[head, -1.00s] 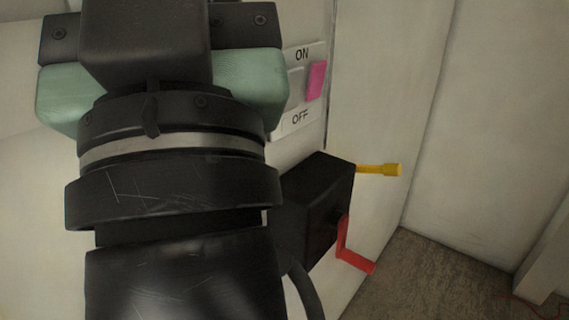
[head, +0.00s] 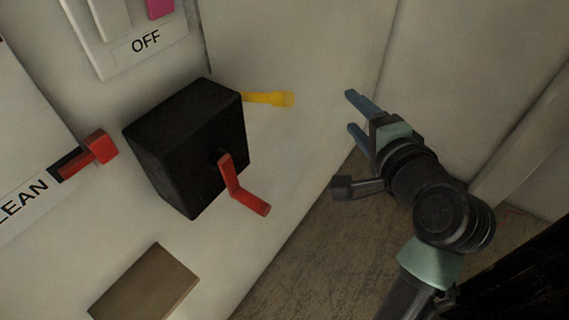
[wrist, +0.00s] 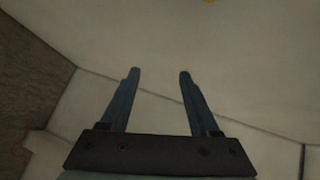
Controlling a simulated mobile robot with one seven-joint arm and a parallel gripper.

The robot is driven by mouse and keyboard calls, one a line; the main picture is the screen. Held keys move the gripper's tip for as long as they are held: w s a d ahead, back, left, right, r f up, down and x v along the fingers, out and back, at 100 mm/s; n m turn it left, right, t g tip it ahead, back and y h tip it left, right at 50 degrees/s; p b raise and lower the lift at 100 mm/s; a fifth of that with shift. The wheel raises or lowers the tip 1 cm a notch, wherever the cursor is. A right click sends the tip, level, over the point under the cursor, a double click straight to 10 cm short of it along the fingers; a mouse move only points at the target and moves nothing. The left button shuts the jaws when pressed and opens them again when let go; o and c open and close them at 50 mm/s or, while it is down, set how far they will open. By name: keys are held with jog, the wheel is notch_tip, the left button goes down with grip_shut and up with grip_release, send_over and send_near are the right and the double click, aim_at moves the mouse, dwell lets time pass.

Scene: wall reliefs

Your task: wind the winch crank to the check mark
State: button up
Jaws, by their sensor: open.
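The winch is a black box (head: 180,140) on the white wall in the head view. Its red crank (head: 240,188) sits on the box's front face, with its handle pointing down and right. No check mark can be made out. A yellow rod with a knob (head: 270,98) sticks out behind the box to the right. My gripper (head: 352,110) is open and empty, to the right of the box and apart from the crank.
A red lever (head: 98,148) on a slotted label reading "LEAN" is left of the box. An OFF switch plate (head: 140,40) with a pink tab (head: 158,8) is above. A brown block (head: 146,284) is below. Open space lies between box and gripper.

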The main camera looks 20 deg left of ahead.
jog(key=s+a+f+m+g+y, duration=0.1)
jog(key=s+f+m+g+y, duration=0.4)
jog(key=f, duration=0.6)
jog(key=m+g+y+p, duration=0.1)
jog(key=m+g+y, duration=0.1)
jog(key=m+y, duration=0.4)
send_near(267, 211)
jog(key=shift+m+h, duration=0.4)
jog(key=shift+m, duration=0.1)
jog(key=x, duration=0.4)
jog(key=p+x, duration=0.1)
jog(key=x, duration=0.2)
jog(key=p+x, duration=0.1)
jog(key=x, duration=0.3)
jog(key=shift+a+r, duration=0.25)
jog(key=shift+a, duration=0.1)
grip_shut()
